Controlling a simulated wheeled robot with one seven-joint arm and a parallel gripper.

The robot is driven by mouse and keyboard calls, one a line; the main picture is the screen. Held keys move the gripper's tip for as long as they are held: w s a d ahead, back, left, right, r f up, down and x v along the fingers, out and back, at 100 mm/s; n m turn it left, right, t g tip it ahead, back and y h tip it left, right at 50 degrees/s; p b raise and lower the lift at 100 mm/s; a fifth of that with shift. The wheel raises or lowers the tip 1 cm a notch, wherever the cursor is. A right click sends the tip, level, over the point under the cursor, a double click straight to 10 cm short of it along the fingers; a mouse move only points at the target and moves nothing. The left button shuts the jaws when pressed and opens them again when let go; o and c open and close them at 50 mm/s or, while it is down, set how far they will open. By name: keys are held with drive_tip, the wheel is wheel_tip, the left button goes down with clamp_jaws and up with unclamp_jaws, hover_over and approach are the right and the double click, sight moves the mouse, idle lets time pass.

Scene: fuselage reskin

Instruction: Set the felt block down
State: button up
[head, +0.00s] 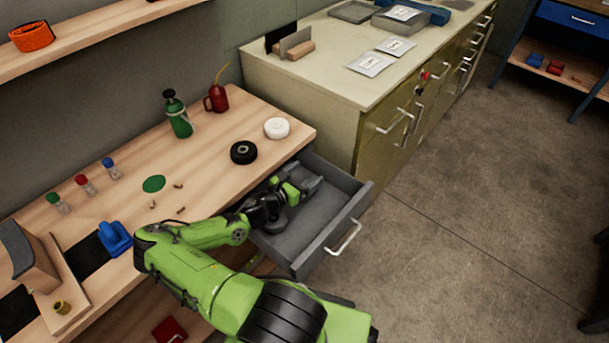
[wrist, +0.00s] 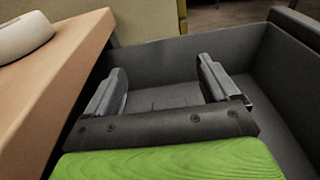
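My gripper (head: 308,180) is inside the open grey drawer (head: 357,204), low and near its back end in the head view. In the wrist view its two grey fingers (wrist: 165,83) stand wide apart. Between them I see only grey surfaces like the drawer's wall and floor, and no block that I can clearly make out. I cannot tell for sure which thing is the felt block. A blue block-like piece (head: 115,238) lies on the wooden bench (head: 215,160), well to the left of my gripper.
A black disc (head: 243,152) and a white disc (head: 277,128) lie on the bench near the drawer. A green bottle (head: 178,115) and a red oil can (head: 216,98) stand behind. An olive cabinet (head: 345,125) borders the drawer. The drawer floor's front part looks clear.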

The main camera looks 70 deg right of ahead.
drive_tip(key=shift+a+f, duration=0.15)
drive_tip(key=shift+f, duration=0.1)
drive_tip(key=shift+r+p, duration=0.35)
drive_tip(key=shift+r, duration=0.1)
drive_tip(key=p+v, duration=0.2)
drive_tip(key=v, duration=1)
drive_tip(key=shift+r, duration=0.15)
drive_tip(key=shift+r, duration=0.1)
